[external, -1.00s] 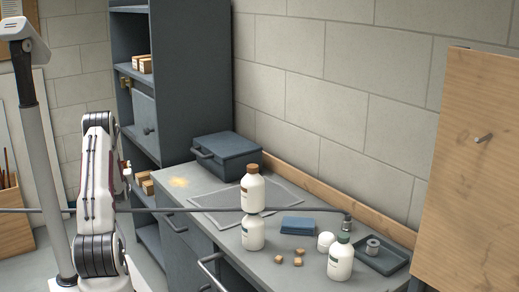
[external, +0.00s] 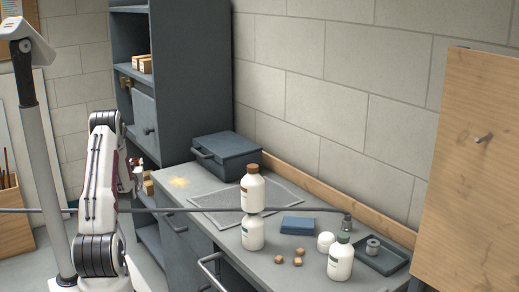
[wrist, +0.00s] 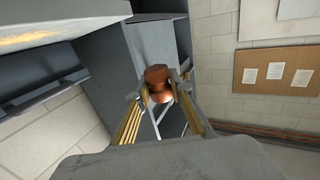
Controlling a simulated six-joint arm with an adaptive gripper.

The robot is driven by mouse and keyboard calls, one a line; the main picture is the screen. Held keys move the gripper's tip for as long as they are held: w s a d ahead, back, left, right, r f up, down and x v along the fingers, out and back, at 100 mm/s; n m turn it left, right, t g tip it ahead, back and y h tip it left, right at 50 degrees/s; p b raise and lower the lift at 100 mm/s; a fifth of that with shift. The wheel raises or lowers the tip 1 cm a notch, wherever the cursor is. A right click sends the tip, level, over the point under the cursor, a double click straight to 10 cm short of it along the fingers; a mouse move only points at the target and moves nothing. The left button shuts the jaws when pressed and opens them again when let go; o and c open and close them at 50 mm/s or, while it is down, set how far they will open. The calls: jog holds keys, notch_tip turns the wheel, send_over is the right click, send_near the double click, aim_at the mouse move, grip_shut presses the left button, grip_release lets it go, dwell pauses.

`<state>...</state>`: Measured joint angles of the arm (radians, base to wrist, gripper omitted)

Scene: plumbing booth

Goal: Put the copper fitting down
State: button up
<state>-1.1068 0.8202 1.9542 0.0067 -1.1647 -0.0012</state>
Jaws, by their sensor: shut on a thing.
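The copper fitting (wrist: 158,76) is a shiny reddish-brown round piece in the middle of the wrist view. My gripper (wrist: 161,92) is shut on it, with one finger on each side, and holds it in the air. In the external view my gripper (external: 138,167) is at the left, in front of the shelf unit and beyond the left end of the grey bench (external: 180,198). The fitting is too small there to make out clearly.
The shelf unit (external: 193,70) stands close behind my gripper. A dark blue box (external: 228,157), a mesh mat (external: 225,205), white bottles (external: 340,262), a blue block (external: 298,225) and a tray (external: 390,262) are on the bench. A long grey pipe (external: 180,210) crosses in front.

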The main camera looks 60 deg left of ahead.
jog(key=w+d+r+m+t+h, duration=0.1)
jog(key=w+d+m+t+h, duration=0.1)
jog(key=w+d, duration=0.4)
jog(key=w+d+r+m+t+h, duration=0.1)
jog(key=w+d+m+t+h, duration=0.1)
jog(key=w+d, duration=0.4)
jog(key=w+t, duration=0.1)
jog(key=w, duration=0.4)
jog(key=shift+r, duration=0.2)
send_over(185, 186)
jog(key=shift+a+f, duration=0.1)
jog(key=shift+f, duration=3)
jog(key=shift+f, duration=1.85)
jog(key=shift+f, duration=0.15)
